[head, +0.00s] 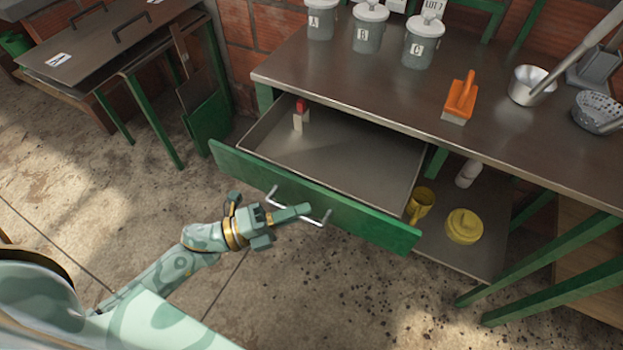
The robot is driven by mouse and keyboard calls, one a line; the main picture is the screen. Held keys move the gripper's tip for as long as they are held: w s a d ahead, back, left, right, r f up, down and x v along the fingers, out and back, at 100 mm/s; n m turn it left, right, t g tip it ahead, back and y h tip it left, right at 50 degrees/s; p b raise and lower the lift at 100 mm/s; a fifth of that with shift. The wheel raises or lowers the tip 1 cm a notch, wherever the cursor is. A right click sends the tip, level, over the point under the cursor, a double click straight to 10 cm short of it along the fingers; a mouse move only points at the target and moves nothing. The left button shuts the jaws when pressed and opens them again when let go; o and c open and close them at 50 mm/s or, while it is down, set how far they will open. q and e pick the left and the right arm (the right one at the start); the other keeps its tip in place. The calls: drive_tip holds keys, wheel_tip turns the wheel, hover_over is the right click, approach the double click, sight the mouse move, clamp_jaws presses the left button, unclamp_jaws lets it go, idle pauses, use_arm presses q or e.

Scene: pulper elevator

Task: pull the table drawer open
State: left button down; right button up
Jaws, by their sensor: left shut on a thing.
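The table drawer (370,228) has a green front and a grey metal inside, and it stands pulled well out from under the metal-topped table (370,90). A thin silver bar handle (322,220) sits on the drawer's front. My left gripper (289,213) is shut on this handle, with its fingers covering the handle's middle. A small white item with a red top (300,115) stands inside the drawer near its back left corner. My right gripper is not in view.
Lidded grey pots (368,28), an orange-handled tool (459,97), a ladle (530,85) and a strainer (594,112) are on the tabletop. A yellow container (464,226) sits on the lower shelf. Concrete floor in front of the drawer is clear.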

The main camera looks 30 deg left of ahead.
use_arm(q)
drive_tip(key=s+p, duration=0.1)
drive_tip(key=s, duration=0.6)
drive_tip(key=shift+a, duration=0.15)
drive_tip(key=c, duration=1.5)
unclamp_jaws()
drive_tip(key=shift+w, duration=0.1)
drive_tip(key=v, duration=1.6)
drive_tip(key=shift+p, duration=0.45)
drive_tip(key=shift+a, duration=0.15)
